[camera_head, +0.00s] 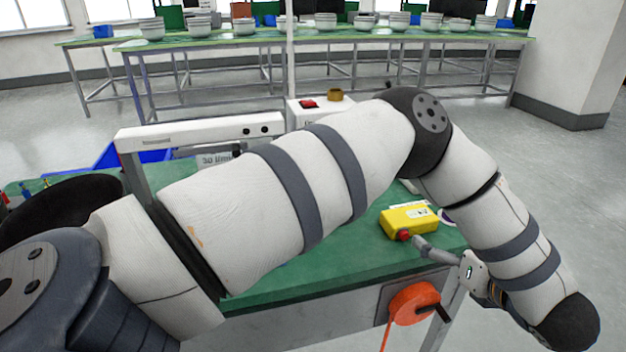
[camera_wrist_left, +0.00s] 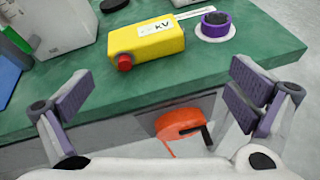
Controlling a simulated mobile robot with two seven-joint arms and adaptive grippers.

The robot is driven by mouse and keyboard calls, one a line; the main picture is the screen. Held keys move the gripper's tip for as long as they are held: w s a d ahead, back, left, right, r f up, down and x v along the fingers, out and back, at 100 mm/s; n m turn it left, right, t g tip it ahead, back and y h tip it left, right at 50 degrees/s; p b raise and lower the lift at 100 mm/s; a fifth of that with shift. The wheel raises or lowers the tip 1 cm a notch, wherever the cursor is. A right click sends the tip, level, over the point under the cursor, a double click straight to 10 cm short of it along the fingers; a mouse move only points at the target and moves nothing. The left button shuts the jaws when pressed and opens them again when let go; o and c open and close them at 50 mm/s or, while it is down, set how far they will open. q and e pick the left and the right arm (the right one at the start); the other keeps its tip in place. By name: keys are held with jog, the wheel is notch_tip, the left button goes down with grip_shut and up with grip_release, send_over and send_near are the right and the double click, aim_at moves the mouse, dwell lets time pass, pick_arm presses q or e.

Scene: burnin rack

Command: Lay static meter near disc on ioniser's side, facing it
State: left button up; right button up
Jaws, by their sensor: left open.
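The static meter, a yellow box with a kV label and a red knob (camera_head: 409,221), lies on the green bench near its front right edge; it also shows in the wrist view (camera_wrist_left: 147,41). Right of it is a purple ring with a dark centre on a white disc (camera_wrist_left: 215,27), partly hidden by my arm in the head view (camera_head: 447,216). A white bar (camera_head: 205,132), probably the ioniser, stands at the back left. My left gripper (camera_head: 468,268) is open and empty at the front edge; its fingers (camera_wrist_left: 162,90) are apart, short of the meter. My right gripper is not visible.
An orange reel (camera_head: 414,302) with a black handle hangs on the bench's front, below the meter. A white box with a red switch (camera_head: 309,104) stands at the back. A blue bin (camera_head: 113,158) is at the left. My left arm hides much of the green bench top (camera_head: 330,262).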

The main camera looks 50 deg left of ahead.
pick_arm(q)
jog(key=s+d+f+m+h, duration=0.1)
jog(key=s+f+m+h, duration=0.25)
jog(key=f+m, duration=0.45)
jog(key=s+d+f+m+t+h, duration=0.1)
jog(key=s+f+m+h, duration=0.3)
jog(key=m, duration=0.6)
jog(key=s+d+f+m+h, duration=0.2)
jog(key=s+f+m, duration=0.2)
jog(key=f+m, duration=0.45)
jog(key=s+a+m+g, duration=0.1)
jog(key=s+m+g, duration=0.2)
jog(key=s+m, duration=0.3)
jog(key=s+a+f+m+g+h, duration=0.1)
jog(key=s+m, duration=0.5)
jog(key=s, duration=0.7)
jog(key=s+a+f+m+g+h, duration=0.1)
jog(key=s+a+m+g, duration=0.2)
jog(key=s, duration=0.7)
jog(key=m+g, duration=0.2)
jog(key=m, duration=0.1)
jog(key=shift+s+f+m+g, duration=0.15)
jog(key=shift+s+m+g, duration=0.2)
jog(key=shift+g, duration=0.05)
